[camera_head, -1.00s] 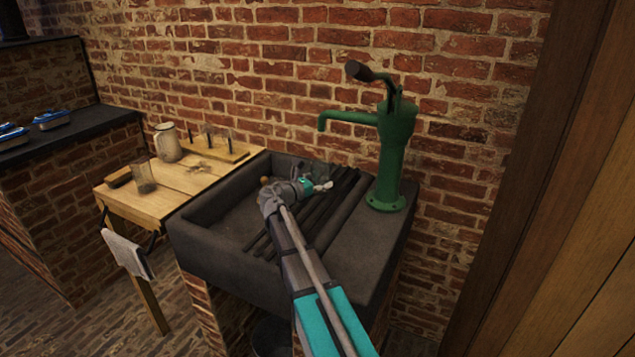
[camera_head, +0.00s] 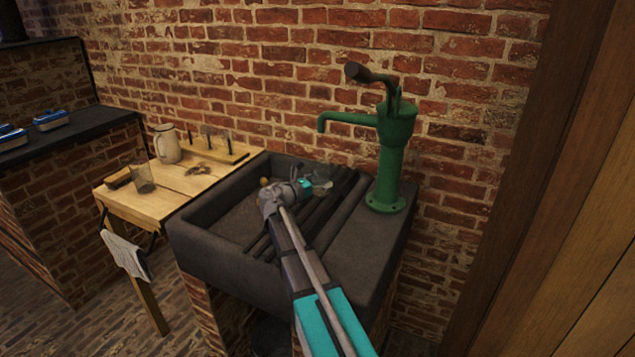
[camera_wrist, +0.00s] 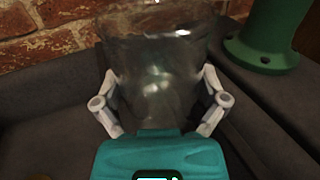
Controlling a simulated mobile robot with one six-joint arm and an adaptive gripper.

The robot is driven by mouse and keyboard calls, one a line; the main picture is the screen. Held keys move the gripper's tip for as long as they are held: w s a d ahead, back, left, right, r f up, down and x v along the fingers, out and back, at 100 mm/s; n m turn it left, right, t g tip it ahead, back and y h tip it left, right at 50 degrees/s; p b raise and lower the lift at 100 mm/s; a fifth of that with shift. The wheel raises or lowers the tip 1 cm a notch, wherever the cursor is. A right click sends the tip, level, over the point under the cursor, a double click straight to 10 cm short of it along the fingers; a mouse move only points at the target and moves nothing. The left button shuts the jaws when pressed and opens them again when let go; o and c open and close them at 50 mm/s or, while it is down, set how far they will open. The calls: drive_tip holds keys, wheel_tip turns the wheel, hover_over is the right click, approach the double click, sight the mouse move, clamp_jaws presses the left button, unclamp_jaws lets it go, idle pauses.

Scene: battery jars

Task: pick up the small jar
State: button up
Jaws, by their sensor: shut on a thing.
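My gripper (camera_head: 316,184) is over the ribbed right part of the dark stone sink (camera_head: 195,240), left of the green pump. In the wrist view my gripper (camera_wrist: 160,95) is shut on a clear glass jar (camera_wrist: 155,60), with one finger on each side of it. The jar fills the upper middle of that view, and its rim is near the top edge. In the head view the jar (camera_head: 323,182) is small and faint at the end of my arm. I cannot tell whether its base touches the sink.
A green hand pump (camera_head: 392,150) stands right of my gripper; its base (camera_wrist: 262,45) is close in the wrist view. A wooden table (camera_head: 180,190) at left holds another glass jar (camera_head: 144,180), a pitcher (camera_head: 166,144), a brush and a rack. A brick wall stands behind.

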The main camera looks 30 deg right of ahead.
sight(321, 171)
drive_tip(key=shift+r+p, duration=0.4)
drive_tip(key=shift+r+p, duration=1.2)
drive_tip(key=s+a+r+p, duration=0.9)
drive_tip(key=s, duration=0.1)
drive_tip(key=shift+a+r, duration=0.2)
drive_tip(key=shift+r, duration=0.1)
drive_tip(key=shift+s+a+p, duration=0.1)
drive_tip(key=shift+s+p, duration=0.05)
drive_tip(key=shift+p, duration=0.15)
idle(0.7)
drive_tip(key=shift+s, duration=0.1)
